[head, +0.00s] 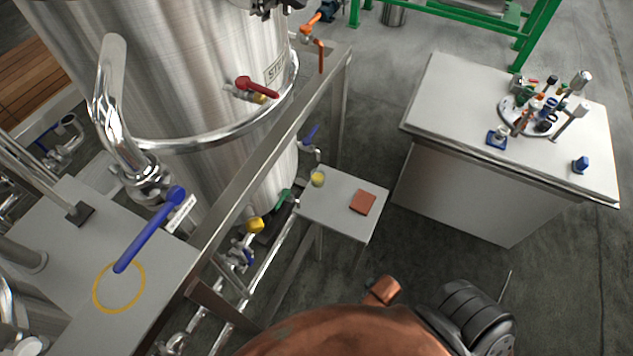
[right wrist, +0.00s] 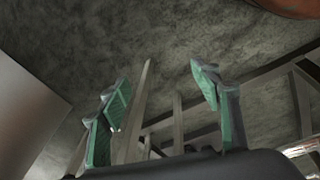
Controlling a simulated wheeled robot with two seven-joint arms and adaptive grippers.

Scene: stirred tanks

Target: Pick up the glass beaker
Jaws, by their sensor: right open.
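The glass beaker (head: 318,178) is small and holds something yellowish. It stands upright at the far left corner of a small white table (head: 340,219) in the head view. My right gripper (right wrist: 165,85) shows in the right wrist view with its two green-padded fingers spread wide apart. Nothing is between them. The beaker cannot be made out in the right wrist view, and the right gripper's fingers do not show in the head view. My left gripper is in neither view.
A reddish-brown square pad (head: 362,202) lies right of the beaker. A steel tank (head: 200,75) and a metal frame rail (head: 262,160) stand close on the left. A white bench (head: 455,97) with tools is at the right. Grey floor (head: 375,120) lies between.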

